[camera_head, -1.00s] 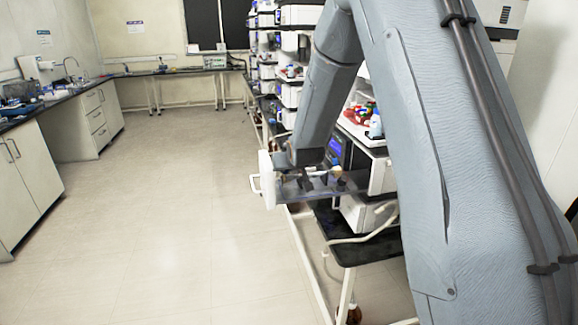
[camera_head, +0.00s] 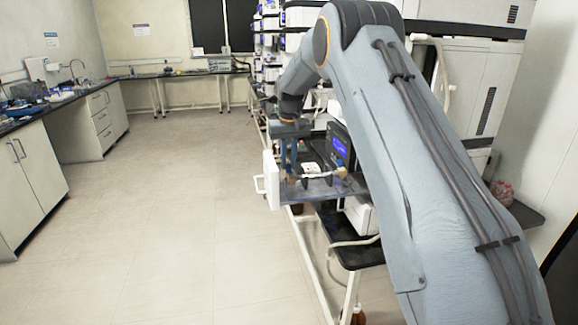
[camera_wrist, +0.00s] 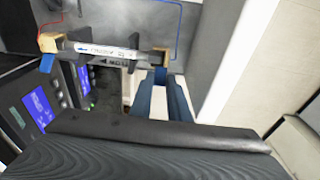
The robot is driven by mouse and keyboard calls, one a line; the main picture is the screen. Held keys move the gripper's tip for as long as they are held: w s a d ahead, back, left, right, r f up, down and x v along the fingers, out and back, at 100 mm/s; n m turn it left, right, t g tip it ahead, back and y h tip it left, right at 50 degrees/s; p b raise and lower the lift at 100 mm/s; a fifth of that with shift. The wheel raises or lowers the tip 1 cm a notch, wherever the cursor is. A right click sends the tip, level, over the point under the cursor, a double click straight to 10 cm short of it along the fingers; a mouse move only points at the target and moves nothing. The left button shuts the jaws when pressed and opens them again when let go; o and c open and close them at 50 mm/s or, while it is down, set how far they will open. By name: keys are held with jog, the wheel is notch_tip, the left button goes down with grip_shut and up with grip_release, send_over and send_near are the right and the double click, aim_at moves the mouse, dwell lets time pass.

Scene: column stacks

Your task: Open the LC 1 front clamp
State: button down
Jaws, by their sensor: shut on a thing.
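A slim metal column (camera_wrist: 105,50) with a printed label lies across the tray in the wrist view, with a tan fitting at each end. The same column (camera_head: 322,174) shows in the head view above the open tray (camera_head: 318,189). My gripper (camera_wrist: 161,74) points down at the column's front end. Its blue fingers are closed together on the small front clamp (camera_wrist: 157,60) beside the tan end fitting. The clamp is mostly hidden by the fingers and fitting, so its exact position cannot be told. My gripper (camera_head: 290,172) is also at the tray's front end in the head view.
The white front panel with a handle (camera_head: 271,180) stands just left of my gripper. Instruments with blue screens (camera_wrist: 38,108) sit close beside the tray. Thin red and blue wires run near the column. The floor (camera_head: 160,220) at left is clear.

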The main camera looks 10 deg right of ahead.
jog(key=shift+w+f+g+b, duration=0.25)
jog(key=shift+w+g+b, duration=0.1)
jog(key=shift+g+b, duration=0.3)
jog(key=c, duration=1.7)
grip_release()
jog(key=shift+r, duration=0.15)
notch_tip(320, 180, up, 7)
jog(key=b, duration=0.3)
jog(key=shift+w+f, duration=0.15)
jog(key=shift+f, duration=0.05)
jog(key=shift+r, duration=0.5)
